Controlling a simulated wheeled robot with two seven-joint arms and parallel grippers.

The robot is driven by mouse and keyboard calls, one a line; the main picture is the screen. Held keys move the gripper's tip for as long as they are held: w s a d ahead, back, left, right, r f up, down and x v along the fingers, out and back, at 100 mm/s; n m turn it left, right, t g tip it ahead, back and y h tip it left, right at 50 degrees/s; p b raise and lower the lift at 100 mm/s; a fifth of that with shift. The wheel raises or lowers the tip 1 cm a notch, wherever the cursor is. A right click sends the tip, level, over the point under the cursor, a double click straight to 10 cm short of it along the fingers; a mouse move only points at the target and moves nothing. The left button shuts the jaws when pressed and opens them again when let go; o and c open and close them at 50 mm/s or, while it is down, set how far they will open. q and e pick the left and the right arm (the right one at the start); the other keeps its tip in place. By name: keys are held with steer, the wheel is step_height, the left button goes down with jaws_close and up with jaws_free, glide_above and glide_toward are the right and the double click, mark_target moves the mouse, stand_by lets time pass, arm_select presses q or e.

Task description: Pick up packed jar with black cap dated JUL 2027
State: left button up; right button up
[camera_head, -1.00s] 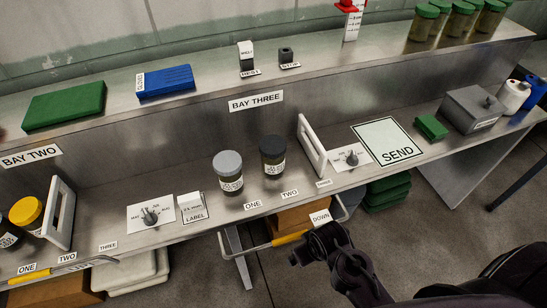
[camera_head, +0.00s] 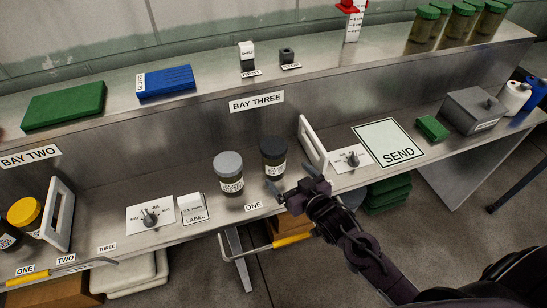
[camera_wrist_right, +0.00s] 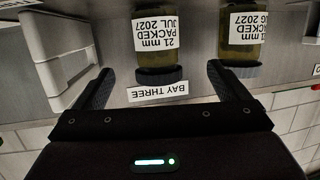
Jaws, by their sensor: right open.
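The black-capped jar (camera_head: 273,157) stands upright at spot TWO in bay three. In the right wrist view, upside down, its label on the jar (camera_wrist_right: 156,45) reads 21 mm PACKED JUL 2027. My right gripper (camera_head: 296,181) is open and empty in front of this jar. In the wrist view the jar appears between the spread fingers (camera_wrist_right: 158,75), with no clear contact. A grey-capped jar (camera_head: 229,172) stands to its left at spot ONE; its label ends in UG 2027 in the wrist view (camera_wrist_right: 243,30). My left gripper is out of view.
A white upright frame (camera_head: 312,143) stands close to the right of the black-capped jar. A dial plate (camera_head: 350,159) and the SEND mat (camera_head: 388,143) lie farther right. The upper shelf with the BAY THREE sign (camera_head: 257,101) rises behind.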

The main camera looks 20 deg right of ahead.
mark_target(281, 154)
steer(key=r+t+y, duration=0.1)
steer(key=w+r+t, duration=0.1)
steer(key=shift+w+d+r+n+t+y, duration=0.1)
steer(key=shift+w+d+n+t+y, duration=0.1)
steer(key=shift+n+t+y, duration=0.15)
steer(key=x, duration=0.2)
steer(key=p+x, duration=0.1)
steer(key=x, duration=0.1)
steer(key=p+x, duration=0.1)
steer(key=x, duration=0.1)
steer(key=shift+w+d+r, duration=0.15)
steer(key=shift+w+r, duration=0.05)
steer(key=shift+w, duration=0.2)
steer(key=shift+w+f, duration=0.15)
steer(key=shift+w, duration=0.3)
steer(key=c, duration=1.7)
